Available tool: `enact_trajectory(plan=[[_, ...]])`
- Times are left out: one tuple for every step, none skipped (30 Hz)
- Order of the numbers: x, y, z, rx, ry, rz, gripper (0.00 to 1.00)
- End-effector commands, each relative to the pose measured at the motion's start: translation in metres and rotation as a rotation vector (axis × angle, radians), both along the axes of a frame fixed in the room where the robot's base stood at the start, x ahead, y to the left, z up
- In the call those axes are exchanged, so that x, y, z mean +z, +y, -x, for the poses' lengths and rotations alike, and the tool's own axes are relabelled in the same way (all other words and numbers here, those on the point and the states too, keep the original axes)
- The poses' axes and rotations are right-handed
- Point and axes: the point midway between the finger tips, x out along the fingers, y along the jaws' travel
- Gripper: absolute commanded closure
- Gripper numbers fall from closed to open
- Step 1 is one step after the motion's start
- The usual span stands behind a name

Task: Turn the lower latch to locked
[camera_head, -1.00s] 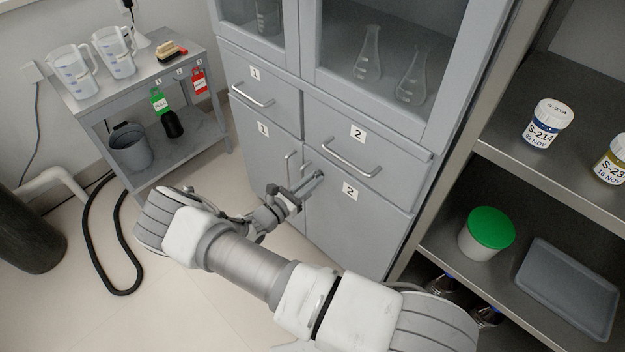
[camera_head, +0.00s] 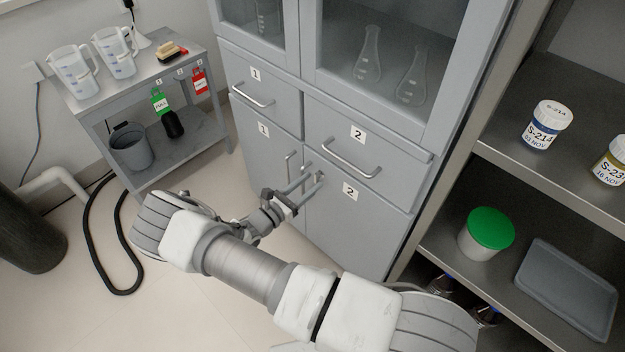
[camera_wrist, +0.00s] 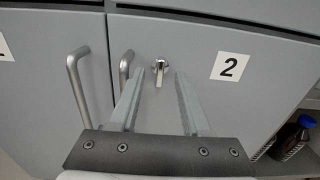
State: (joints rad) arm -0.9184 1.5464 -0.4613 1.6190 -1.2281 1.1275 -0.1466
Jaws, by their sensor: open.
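The lower latch (camera_wrist: 159,70) is a small silver knob with a short lever on lower door 2, left of its number label. In the wrist view its lever hangs straight down. It also shows small in the head view (camera_head: 318,177). My gripper (camera_wrist: 155,90) is open and empty. Its two fingers point at the door, one on each side of the latch in the wrist view. In the head view my gripper (camera_head: 305,188) is in front of the lower doors. I cannot tell whether the fingers reach the latch; no contact shows.
Vertical bar handles of door 1 (camera_wrist: 78,85) and door 2 (camera_wrist: 125,72) stand left of the latch. Drawer 2's handle (camera_head: 351,158) juts out above. A shelf unit (camera_head: 487,150) with jars stands at right. A cart (camera_head: 180,165) stands at left.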

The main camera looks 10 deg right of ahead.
Motion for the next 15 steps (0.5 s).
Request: enact_trajectory(plan=[[0.002,0.010,0.005,0.004,0.001,-0.001,0.53],[0.002,0.015,0.009,0.004,0.001,-0.002,0.53],[0.002,0.023,0.014,0.005,0.000,-0.002,0.53],[0.002,0.030,0.018,0.006,0.001,-0.002,0.53],[0.002,0.036,0.023,0.004,0.001,-0.002,0.53],[0.002,0.044,0.028,0.005,0.001,-0.002,0.53],[0.002,0.051,0.032,0.005,0.001,-0.001,0.53],[0.002,0.057,0.037,0.004,0.001,-0.002,0.53],[0.002,0.065,0.042,0.005,0.001,-0.001,0.53],[0.002,0.071,0.046,0.005,0.000,-0.002,0.53],[0.002,0.077,0.050,0.004,0.000,-0.002,0.53],[0.002,0.085,0.056,0.004,0.002,-0.001,0.53],[0.001,0.090,0.060,0.004,0.001,-0.002,0.53],[0.001,0.096,0.063,0.003,0.001,-0.001,0.53],[0.001,0.102,0.067,0.004,0.001,-0.002,0.53]])
